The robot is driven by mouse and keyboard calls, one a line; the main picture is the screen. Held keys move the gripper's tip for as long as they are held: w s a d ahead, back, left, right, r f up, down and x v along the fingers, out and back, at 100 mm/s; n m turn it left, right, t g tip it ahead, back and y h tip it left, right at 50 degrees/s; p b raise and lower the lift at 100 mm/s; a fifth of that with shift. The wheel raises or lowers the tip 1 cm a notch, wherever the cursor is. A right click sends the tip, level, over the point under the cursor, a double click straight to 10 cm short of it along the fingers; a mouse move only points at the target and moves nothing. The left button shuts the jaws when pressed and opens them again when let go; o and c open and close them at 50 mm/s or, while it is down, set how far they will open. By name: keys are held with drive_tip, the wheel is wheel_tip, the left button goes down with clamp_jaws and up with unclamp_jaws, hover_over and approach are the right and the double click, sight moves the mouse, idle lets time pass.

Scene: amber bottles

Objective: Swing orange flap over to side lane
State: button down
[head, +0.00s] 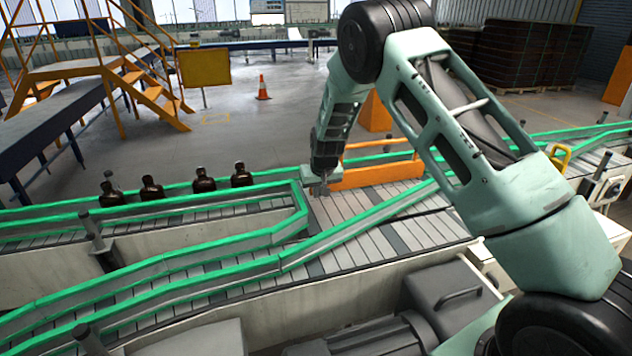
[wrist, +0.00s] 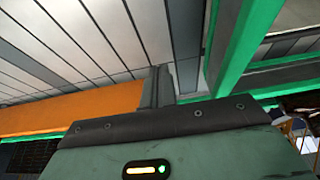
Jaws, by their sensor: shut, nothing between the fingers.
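The orange flap (head: 378,175) is a long low board standing on edge across the far part of the slatted conveyor, with an orange rail above it. My gripper (head: 322,189) points down at the flap's left end, low over the slats. In the wrist view the closed fingers (wrist: 159,85) are beside the end of the orange flap (wrist: 70,110), with nothing held; whether they touch it I cannot tell. One slatted lane with green rails (head: 190,272) branches to the lower left. Another lane, with bottles, lies behind it.
Several dark amber bottles (head: 204,181) stand at the back left lane. Green guide rails (head: 300,212) end just left of my gripper, and a green rail (wrist: 228,45) is close to the fingers in the wrist view. Slats in front of the flap are bare.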

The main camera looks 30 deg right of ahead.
drive_tip(key=shift+w+d+p, duration=0.2)
drive_tip(key=shift+w+p, duration=0.15)
drive_tip(key=shift+w, duration=0.65)
